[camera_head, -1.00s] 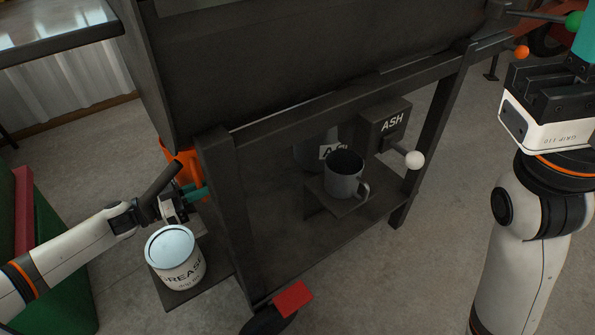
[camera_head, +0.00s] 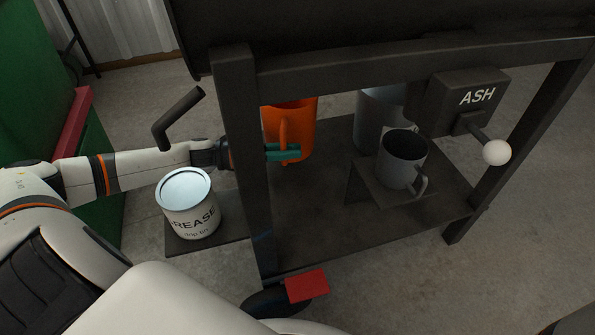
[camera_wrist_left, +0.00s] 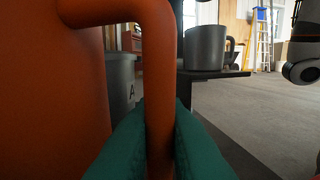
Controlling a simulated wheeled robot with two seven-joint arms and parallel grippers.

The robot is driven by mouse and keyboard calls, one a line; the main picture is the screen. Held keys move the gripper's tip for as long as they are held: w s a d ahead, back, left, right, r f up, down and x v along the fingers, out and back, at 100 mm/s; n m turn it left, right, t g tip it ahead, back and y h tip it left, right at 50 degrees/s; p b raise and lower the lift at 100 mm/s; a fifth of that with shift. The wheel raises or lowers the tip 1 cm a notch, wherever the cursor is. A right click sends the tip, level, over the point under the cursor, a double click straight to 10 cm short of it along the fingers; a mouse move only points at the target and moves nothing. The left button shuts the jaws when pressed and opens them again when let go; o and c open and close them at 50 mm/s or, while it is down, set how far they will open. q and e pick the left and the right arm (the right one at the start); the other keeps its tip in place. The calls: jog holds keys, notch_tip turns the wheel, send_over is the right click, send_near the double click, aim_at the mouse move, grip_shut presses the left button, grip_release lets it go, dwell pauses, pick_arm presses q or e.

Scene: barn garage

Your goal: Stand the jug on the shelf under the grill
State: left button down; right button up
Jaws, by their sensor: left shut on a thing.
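The orange jug (camera_head: 299,118) is at the left end of the grill's lower shelf (camera_head: 322,210), behind the near left leg. Its upper part is hidden by the grill body. My left gripper (camera_head: 286,153), with teal fingers, reaches past that leg and is shut on the jug's handle. In the left wrist view the handle (camera_wrist_left: 158,80) stands between the teal fingers (camera_wrist_left: 160,150), and the jug's body fills the left side. Whether the jug's base touches the shelf is unclear. My right gripper is out of the head view.
A grey mug (camera_head: 402,160) stands on a small raised plate, with a grey bucket (camera_head: 378,118) behind it. The ASH box (camera_head: 462,98) with a white-knobbed lever hangs at right. A GREASE can (camera_head: 188,205) sits on the side plate left of the leg.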

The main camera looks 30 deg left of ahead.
pick_arm(q)
notch_tip(320, 180, down, 6)
jog(key=b, duration=0.4)
jog(key=shift+r, duration=0.15)
jog(key=c, duration=1.7)
grip_release()
jog(key=shift+o, duration=1.2)
